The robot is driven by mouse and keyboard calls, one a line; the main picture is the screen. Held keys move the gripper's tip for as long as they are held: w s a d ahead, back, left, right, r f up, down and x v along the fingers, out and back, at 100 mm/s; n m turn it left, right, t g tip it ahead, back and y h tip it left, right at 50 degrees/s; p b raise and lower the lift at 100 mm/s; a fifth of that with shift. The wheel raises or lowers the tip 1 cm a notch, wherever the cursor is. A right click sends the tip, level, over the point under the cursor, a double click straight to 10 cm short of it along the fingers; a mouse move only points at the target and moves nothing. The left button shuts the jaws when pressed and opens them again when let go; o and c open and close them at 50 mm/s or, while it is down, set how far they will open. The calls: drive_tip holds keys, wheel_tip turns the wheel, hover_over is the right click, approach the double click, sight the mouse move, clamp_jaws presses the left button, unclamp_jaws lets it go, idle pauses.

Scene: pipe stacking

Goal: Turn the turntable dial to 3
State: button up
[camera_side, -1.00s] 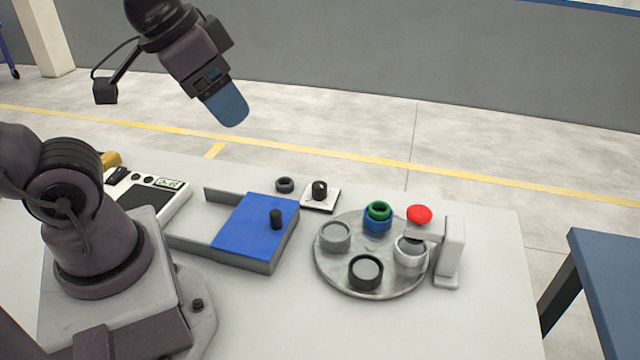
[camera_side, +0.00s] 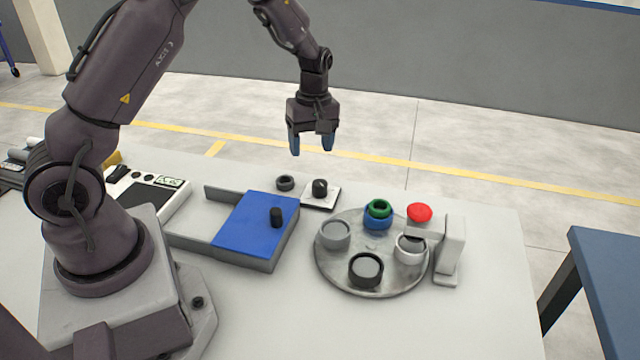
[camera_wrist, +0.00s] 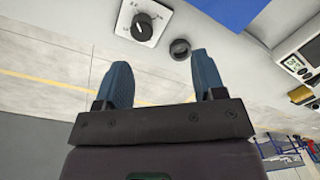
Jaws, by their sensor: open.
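The dial (camera_side: 319,187) is a black knob on a small white plate, at the back of the table behind the turntable. It also shows in the wrist view (camera_wrist: 142,27), near the top, with markings around it that are too small to read surely. The turntable (camera_side: 322,264) is a grey round disc carrying several cups: a grey one, a black one, a pale one, and a green ring on a blue one. My gripper (camera_side: 312,150) is open and empty, with blue fingers pointing down, above the dial and apart from it. Its fingers also show in the wrist view (camera_wrist: 165,80).
A small dark ring (camera_side: 285,184) lies just left of the dial. A grey box with a blue sliding lid (camera_side: 250,222) stands left of the turntable. A white post with a red button (camera_side: 420,212) stands at the turntable's right edge. A scale (camera_side: 150,195) is further left.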

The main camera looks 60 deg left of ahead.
sight(320, 183)
drive_tip(key=f+n, duration=0.1)
drive_tip(key=f, duration=0.3)
drive_tip(key=w+f+n, duration=0.1)
drive_tip(key=f, duration=0.3)
drive_tip(key=w+f+n, duration=0.1)
drive_tip(key=f, duration=0.3)
drive_tip(key=shift+w+a+f+n+t, duration=0.1)
drive_tip(key=shift+w+a+n+t, duration=0.15)
drive_tip(key=shift+a+n+t, duration=0.15)
drive_tip(key=c, duration=0.9)
